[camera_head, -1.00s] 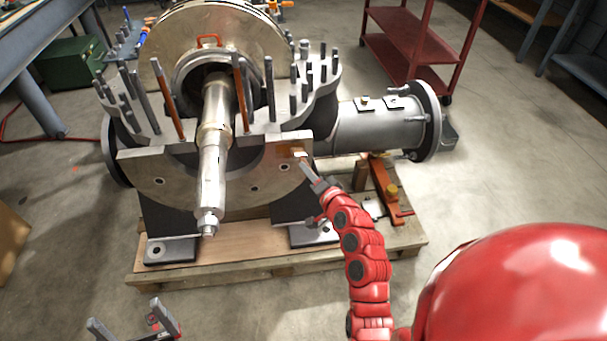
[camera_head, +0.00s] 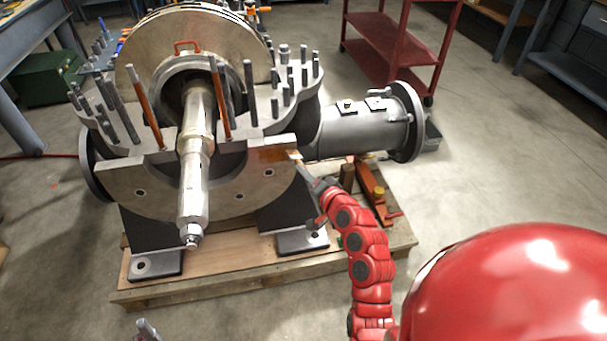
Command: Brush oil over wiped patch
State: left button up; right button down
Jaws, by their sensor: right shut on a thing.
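The split casing's flat flange face (camera_head: 140,172) is at the centre left, with a brown, wet-looking oil patch (camera_head: 268,156) at its upper right. My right gripper (camera_head: 322,187) is just right of the flange, shut on a brush (camera_head: 298,160). The pale brush tip is at the flange's right edge, beside the patch; I cannot tell whether it touches. The gripper partly hides the handle. Only a small tip of my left gripper (camera_head: 147,330) shows at the bottom edge, away from the casing, and its opening is out of view.
A steel shaft (camera_head: 196,150) sticks out in front of the flange. Upright studs (camera_head: 222,95) stand around the casing's rim. A pipe (camera_head: 355,130) extends right. The casing stands on a wooden pallet (camera_head: 200,288). A red cart (camera_head: 400,45) stands behind, with open floor at right.

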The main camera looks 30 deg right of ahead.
jog(key=shift+s, duration=0.1)
jog(key=s+a, duration=0.2)
jog(key=s, duration=0.4)
jog(key=shift+s+b, duration=0.3)
dwell(0.4)
jog(key=c, duration=1.4)
grip_release()
grip_shut()
